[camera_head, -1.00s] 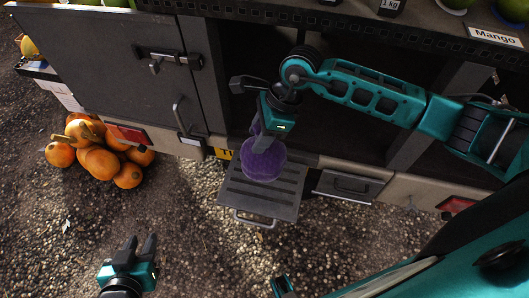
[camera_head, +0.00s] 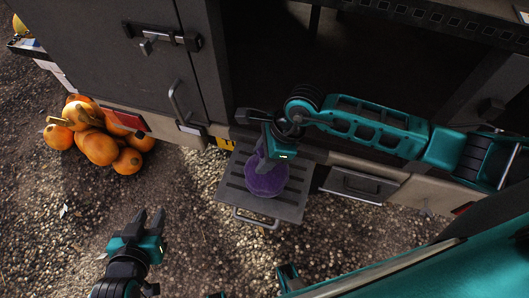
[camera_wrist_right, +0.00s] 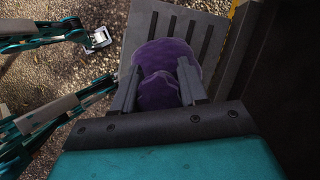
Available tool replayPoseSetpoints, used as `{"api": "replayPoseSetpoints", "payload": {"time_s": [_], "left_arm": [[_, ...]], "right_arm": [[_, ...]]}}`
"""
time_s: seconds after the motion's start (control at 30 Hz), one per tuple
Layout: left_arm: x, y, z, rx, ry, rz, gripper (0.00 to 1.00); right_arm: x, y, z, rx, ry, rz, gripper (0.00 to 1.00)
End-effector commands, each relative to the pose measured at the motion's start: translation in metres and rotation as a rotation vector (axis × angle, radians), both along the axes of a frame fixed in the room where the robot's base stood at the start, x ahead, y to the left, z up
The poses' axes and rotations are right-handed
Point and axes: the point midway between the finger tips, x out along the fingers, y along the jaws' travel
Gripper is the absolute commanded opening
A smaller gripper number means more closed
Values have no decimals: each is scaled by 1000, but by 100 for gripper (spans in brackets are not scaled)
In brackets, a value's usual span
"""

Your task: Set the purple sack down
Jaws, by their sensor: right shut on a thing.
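The purple sack (camera_head: 266,180) is a rounded, soft bundle over the slatted grey step (camera_head: 232,187) at the truck's rear. My right gripper (camera_head: 264,160) comes from above and is shut on the sack's upper part. The right wrist view shows the sack (camera_wrist_right: 165,55) between the two fingers (camera_wrist_right: 160,88), with the step (camera_wrist_right: 140,28) beneath. I cannot tell whether the sack's underside touches the step. My left gripper (camera_head: 149,222) is open and empty above the gravel, to the left of and nearer than the step.
A pile of orange pumpkins (camera_head: 100,148) lies on the gravel at the left. The truck's dark cabinet door (camera_head: 110,60) and open compartment stand behind the step. A small drawer (camera_head: 358,184) is right of the step. Gravel in front is clear.

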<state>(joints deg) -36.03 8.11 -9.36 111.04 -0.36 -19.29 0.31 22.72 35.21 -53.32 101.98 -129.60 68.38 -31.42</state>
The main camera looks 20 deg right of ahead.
Motion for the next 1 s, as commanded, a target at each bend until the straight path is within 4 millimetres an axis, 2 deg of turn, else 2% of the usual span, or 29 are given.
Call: {"api": "replayPoseSetpoints", "payload": {"time_s": [0.23, 0.27, 0.5, 0.8, 0.93, 1.0], "left_arm": [[0, 0, -5, 0, -2, 0, 35], [0, 0, -5, 0, -1, 0, 35], [1, 0, -3, -1, -4, 0, 35], [4, 0, 2, 0, -11, -1, 35], [5, 0, 7, 0, -14, 0, 35], [5, 0, 8, 0, -14, 0, 35]], "right_arm": [[1, 0, -4, 2, -3, 0, 0], [0, 0, -5, 0, 0, 0, 43], [0, 0, -4, 0, 0, -1, 66], [0, 0, -2, 0, 0, -1, 68], [1, -4, 9, -1, -2, -1, 68], [0, -9, 21, -2, -3, -2, 68]]}}
